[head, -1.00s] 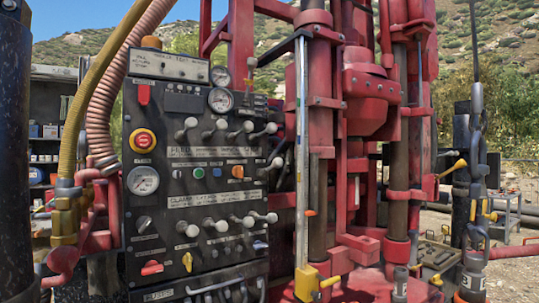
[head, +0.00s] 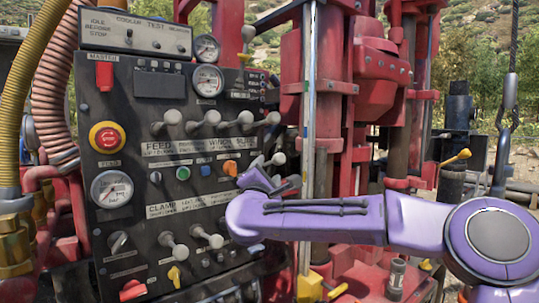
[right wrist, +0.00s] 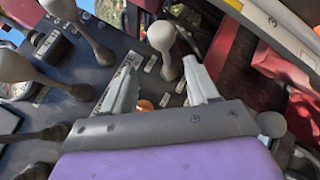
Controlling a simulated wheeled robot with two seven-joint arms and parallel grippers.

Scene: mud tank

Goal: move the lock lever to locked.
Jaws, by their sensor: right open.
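A lever with a pale grey knob (head: 278,159) stands at the right edge of the black control panel, right of an orange knob. I take it as the lock lever, but I cannot read its label. The same grey-knobbed lever shows in the right wrist view (right wrist: 161,36). My right gripper (head: 270,181), on a purple arm, is just below it in the head view. In the right wrist view the gripper (right wrist: 161,72) is open. The lever appears between and beyond its fingertips, with no grip on it. My left gripper is out of view.
The black panel (head: 140,112) carries several other grey-knobbed levers close by (head: 208,237). A red emergency button (head: 107,137) and gauges are at left. A pale upright rail (head: 308,130) and red rig frame stand close on the right.

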